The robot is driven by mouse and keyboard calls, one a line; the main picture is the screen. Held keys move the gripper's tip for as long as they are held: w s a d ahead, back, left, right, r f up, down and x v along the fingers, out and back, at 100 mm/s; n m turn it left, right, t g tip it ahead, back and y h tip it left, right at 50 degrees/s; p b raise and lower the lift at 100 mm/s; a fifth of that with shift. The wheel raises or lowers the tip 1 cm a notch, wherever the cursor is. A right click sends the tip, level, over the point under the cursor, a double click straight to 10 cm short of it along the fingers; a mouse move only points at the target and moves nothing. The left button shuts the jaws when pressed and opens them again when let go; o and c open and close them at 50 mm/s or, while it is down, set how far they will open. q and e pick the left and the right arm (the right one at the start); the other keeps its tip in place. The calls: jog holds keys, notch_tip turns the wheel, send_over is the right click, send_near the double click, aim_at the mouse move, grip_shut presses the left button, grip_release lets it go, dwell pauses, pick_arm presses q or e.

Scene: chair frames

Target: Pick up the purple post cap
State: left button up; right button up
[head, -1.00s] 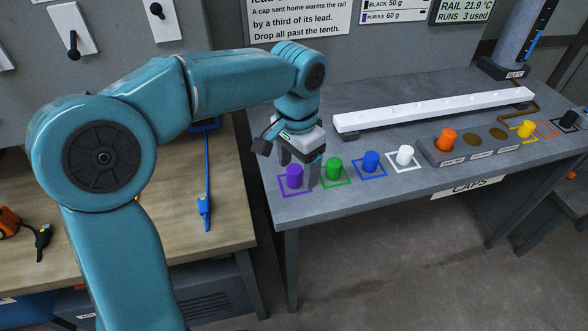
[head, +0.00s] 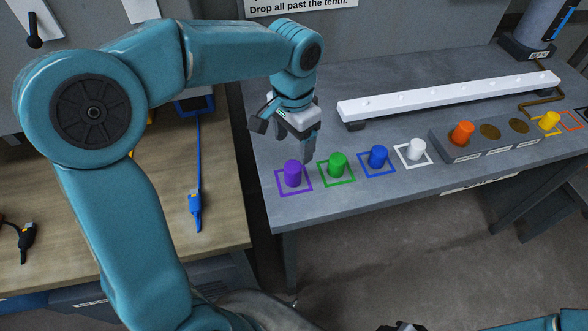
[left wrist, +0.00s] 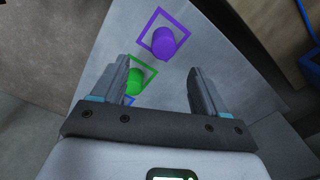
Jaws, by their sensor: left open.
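The purple post cap (head: 292,174) stands upright inside a purple square outline at the left end of the grey bench. My left gripper (head: 298,156) is above and just behind it in the head view, open and empty, pointing down. In the left wrist view the purple cap (left wrist: 164,42) lies beyond the fingertips, in line with the gap of my left gripper (left wrist: 162,70), not between the fingers. The green cap (left wrist: 135,82) shows beside the left finger there. A dark part at the head view's bottom edge may be my right gripper (head: 404,327); its jaws are not shown.
Green (head: 338,165), blue (head: 377,157) and white (head: 416,149) caps stand in a row to the right. A grey holder (head: 466,155) carries an orange cap. A white rail (head: 450,97) lies behind. A wooden bench (head: 222,215) is at left, across a gap.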

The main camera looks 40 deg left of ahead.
aim_at(292, 167)
pick_arm(q)
notch_tip(292, 167, down, 6)
jog(key=shift+w+a+r, duration=0.1)
jog(key=shift+w+a, duration=0.05)
jog(key=shift+f, duration=0.4)
jog(key=f, duration=0.5)
jog(key=shift+w+a+f+p, duration=0.1)
jog(key=shift+w+a+p, duration=0.1)
jog(key=shift+p, duration=0.2)
jog(key=shift+s+d, duration=0.1)
jog(key=shift+s, duration=0.15)
jog(key=shift+w, duration=0.15)
jog(key=c, duration=0.9)
jog(key=shift+c, duration=1.2)
